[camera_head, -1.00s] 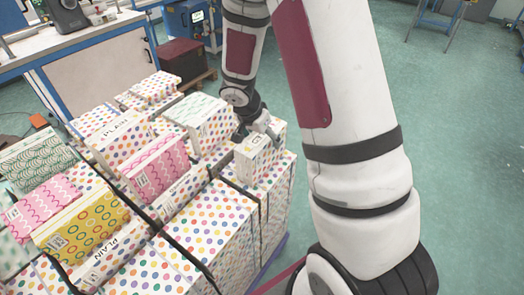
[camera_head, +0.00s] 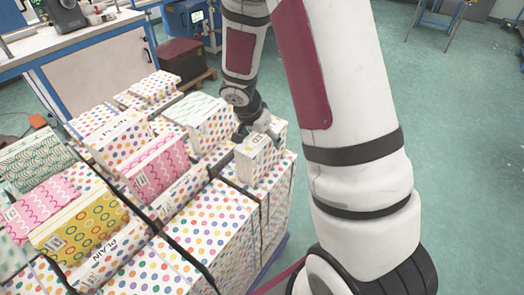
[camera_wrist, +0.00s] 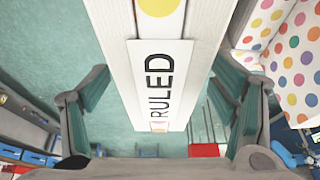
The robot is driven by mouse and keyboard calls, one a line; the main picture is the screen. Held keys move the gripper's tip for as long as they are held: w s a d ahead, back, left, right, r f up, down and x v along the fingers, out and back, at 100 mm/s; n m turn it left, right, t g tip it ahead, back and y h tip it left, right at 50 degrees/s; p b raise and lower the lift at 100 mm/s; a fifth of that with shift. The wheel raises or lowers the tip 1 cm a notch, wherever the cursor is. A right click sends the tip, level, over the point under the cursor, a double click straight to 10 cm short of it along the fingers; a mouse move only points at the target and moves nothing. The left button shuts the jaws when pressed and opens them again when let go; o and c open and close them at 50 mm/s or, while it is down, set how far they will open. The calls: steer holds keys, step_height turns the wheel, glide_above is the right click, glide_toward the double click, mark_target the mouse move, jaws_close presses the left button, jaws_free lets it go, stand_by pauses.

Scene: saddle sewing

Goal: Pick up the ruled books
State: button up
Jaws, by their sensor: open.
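The ruled books (camera_head: 254,163) are a white pack with coloured dots and a label. They stand at the right end of the stacked packs in the head view. The wrist view shows their white side with the label RULED (camera_wrist: 160,82) up close. My gripper (camera_head: 262,128) is at the pack's top back edge in the head view, partly hidden by the pack. In the wrist view my gripper (camera_wrist: 166,98) is open, with one finger on each side of the pack. Gaps show between the fingers and the pack, so it is not gripped.
Beside it is a dense stack of dotted, pink wavy (camera_head: 158,168), yellow ringed (camera_head: 82,228) and green patterned packs (camera_head: 36,156), with dark straps. A workbench (camera_head: 90,55) and a dark red box (camera_head: 182,61) stand behind.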

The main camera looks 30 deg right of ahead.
steer(key=shift+f, duration=0.1)
stand_by(0.5)
jaws_close()
steer(key=shift+r, duration=0.2)
